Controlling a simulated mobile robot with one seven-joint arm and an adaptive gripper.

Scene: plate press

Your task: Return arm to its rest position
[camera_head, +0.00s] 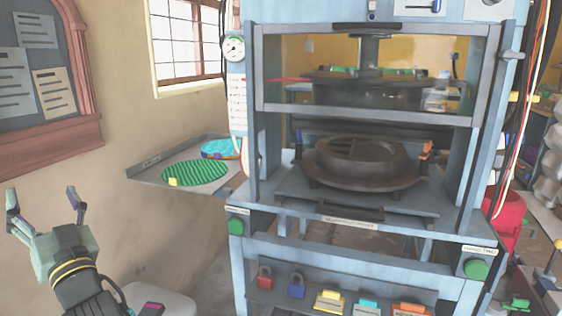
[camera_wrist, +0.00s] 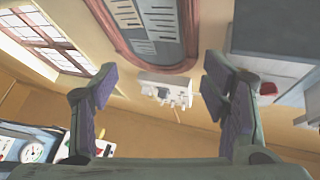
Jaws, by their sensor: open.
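My gripper (camera_head: 45,207) is at the lower left in the head view, raised in front of the plain wall, left of the press. Its two fingers are spread apart with nothing between them. In the wrist view my gripper (camera_wrist: 160,95) also shows open and empty, with the wall and notice board beyond it. The blue-grey plate press (camera_head: 340,219) fills the middle and right of the head view, well apart from my gripper.
A side shelf (camera_head: 150,172) left of the press holds a green ribbed disc (camera_head: 195,172) and a blue disc (camera_head: 218,148). Green buttons (camera_head: 476,269) and several locks are on the press front. A notice board (camera_head: 88,138) hangs at left. Space around my gripper looks free.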

